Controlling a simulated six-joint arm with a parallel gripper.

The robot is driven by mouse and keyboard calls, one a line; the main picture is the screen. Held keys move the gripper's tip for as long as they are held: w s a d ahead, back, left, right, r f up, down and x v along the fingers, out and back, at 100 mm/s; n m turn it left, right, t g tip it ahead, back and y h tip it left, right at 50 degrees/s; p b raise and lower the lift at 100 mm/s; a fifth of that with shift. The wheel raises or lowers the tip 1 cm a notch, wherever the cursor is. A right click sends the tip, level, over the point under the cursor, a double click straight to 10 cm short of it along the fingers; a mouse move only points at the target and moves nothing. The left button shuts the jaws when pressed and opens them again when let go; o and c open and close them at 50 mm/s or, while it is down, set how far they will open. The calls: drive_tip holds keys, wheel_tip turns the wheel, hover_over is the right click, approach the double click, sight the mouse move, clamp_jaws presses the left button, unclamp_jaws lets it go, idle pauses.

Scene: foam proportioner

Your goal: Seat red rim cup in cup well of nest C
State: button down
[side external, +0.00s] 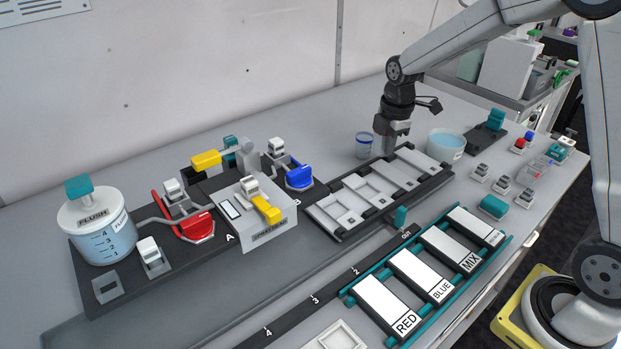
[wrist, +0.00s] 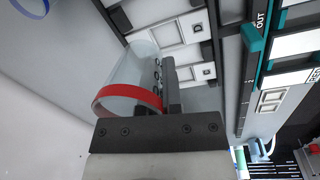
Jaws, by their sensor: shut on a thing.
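The red rim cup (wrist: 128,94) is a clear cup lying across the wrist view, with its red rim toward the camera. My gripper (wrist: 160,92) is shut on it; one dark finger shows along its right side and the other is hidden. In the side view my gripper (side external: 392,145) points down at the back edge of the nest rack (side external: 345,232), and the cup is hard to make out there. The rack holds a row of pale nests with square recesses. Nest letters show in the wrist view, one reading D (wrist: 206,72); I cannot surely pick out nest C.
A blue rim cup (side external: 364,146) stands just left of my gripper. A tub of pale blue liquid (side external: 446,144) stands to its right. The proportioner (side external: 256,215) is left of the rack. A labelled tray row (side external: 400,305) lies in front. Bare bench lies behind the rack.

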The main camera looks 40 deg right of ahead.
drive_tip(key=shift+a, duration=0.15)
hover_over(339, 216)
wheel_tip(339, 216, down, 3)
drive_tip(key=shift+s+f, duration=0.15)
drive_tip(key=shift+f, duration=0.1)
drive_tip(key=shift+f, duration=2.1)
drive_tip(key=shift+f, duration=0.25)
drive_tip(key=shift+f, duration=0.65)
